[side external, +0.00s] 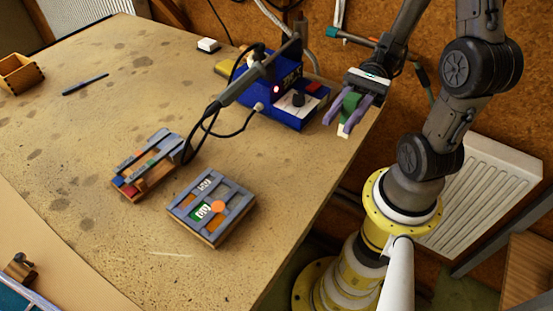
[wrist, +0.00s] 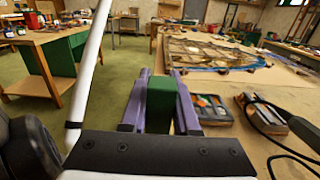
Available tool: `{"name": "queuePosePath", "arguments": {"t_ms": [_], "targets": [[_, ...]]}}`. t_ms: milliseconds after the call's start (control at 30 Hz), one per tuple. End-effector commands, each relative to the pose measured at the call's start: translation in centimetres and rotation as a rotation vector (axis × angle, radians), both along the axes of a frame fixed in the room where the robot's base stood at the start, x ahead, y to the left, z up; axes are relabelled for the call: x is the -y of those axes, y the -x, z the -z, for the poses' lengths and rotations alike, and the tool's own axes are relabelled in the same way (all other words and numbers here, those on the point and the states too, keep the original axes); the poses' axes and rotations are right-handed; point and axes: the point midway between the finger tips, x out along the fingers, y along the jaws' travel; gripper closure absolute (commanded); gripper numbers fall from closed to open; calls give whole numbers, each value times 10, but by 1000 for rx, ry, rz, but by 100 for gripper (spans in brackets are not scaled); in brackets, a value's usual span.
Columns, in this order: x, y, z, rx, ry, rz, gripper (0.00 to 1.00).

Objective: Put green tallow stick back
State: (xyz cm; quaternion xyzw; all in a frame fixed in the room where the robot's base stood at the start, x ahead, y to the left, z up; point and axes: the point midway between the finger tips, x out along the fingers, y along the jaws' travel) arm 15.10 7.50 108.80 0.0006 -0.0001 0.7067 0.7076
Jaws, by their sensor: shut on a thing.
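The green tallow stick (side external: 351,103) is held between the purple fingers of my gripper (side external: 337,120). The gripper is shut on it, high at the right edge of the table. A pale tip shows at the lower end of the stick. In the wrist view the stick (wrist: 161,100) stands as a dark green block between the fingers (wrist: 159,102). A flat grey slotted tray (side external: 239,212) with orange, green and white pieces lies on the table, apart from my gripper. A second grey-railed wooden holder (side external: 128,190) with red and blue pieces stands left of it.
A dark cable loops over the table. A wooden box (side external: 18,74) and a pen (side external: 85,84) lie far left. The front table area is clear.

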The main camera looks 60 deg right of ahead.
Motion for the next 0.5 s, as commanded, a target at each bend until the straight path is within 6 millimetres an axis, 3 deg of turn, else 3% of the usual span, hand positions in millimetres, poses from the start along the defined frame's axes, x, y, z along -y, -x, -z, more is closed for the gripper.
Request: {"name": "queuePosePath", "arguments": {"t_ms": [300, 500], "targets": [[-30, -57, 29, -3, -2, -9, 100], [-42, -84, 64, -4, -1, -5, 100]]}}
